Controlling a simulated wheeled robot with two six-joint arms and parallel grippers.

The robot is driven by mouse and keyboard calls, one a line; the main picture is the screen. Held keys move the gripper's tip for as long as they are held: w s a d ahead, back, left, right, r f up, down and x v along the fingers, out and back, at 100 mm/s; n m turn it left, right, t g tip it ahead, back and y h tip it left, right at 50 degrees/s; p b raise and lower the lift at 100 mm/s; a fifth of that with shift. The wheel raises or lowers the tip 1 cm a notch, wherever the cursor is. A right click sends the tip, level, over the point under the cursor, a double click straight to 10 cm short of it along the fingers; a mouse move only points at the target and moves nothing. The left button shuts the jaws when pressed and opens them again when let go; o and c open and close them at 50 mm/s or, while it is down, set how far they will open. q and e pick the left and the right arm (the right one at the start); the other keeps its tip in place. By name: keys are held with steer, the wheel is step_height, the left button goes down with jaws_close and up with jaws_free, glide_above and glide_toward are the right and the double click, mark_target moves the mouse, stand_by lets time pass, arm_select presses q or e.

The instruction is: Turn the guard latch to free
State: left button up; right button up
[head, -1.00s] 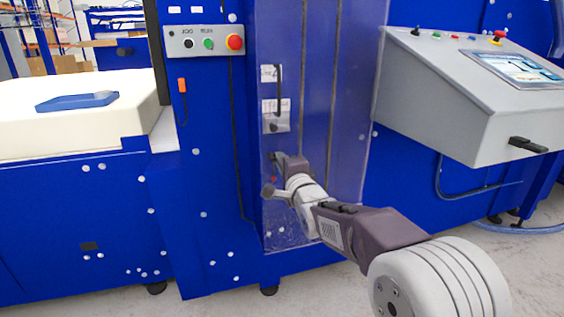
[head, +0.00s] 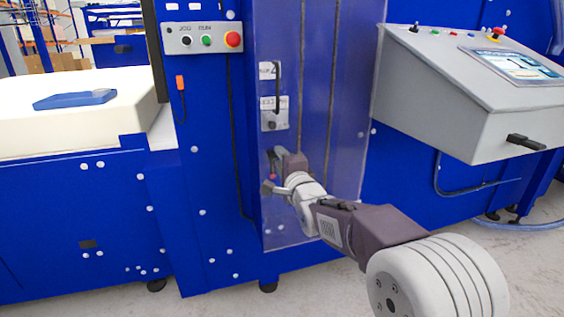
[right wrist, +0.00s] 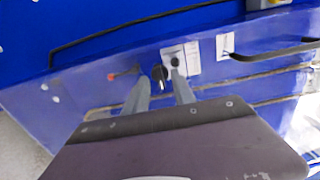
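The guard is a clear door panel (head: 318,90) on the blue machine. Below its label plate's round dark knob (head: 271,125), my right gripper (head: 273,157) is at the panel and hides what lies behind its fingers. In the right wrist view the two grey fingers (right wrist: 160,78) stand apart. A black latch-like knob (right wrist: 158,73) shows between their tips, with a gap on each side. The labelled knob (right wrist: 175,62) lies just beyond. A small red piece (right wrist: 111,76) is left of the fingers. Whether a finger touches the black knob cannot be told. My left gripper is out of view.
A black door handle (head: 278,88) stands upright above the knob. A button box (head: 204,40) is at upper left, and an orange-tipped cable (head: 180,83) hangs below it. A grey console (head: 475,95) juts out at right. The floor in front is clear.

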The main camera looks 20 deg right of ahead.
steer(key=s+p, duration=0.2)
steer(key=s, duration=0.7)
steer(key=shift+d, duration=0.15)
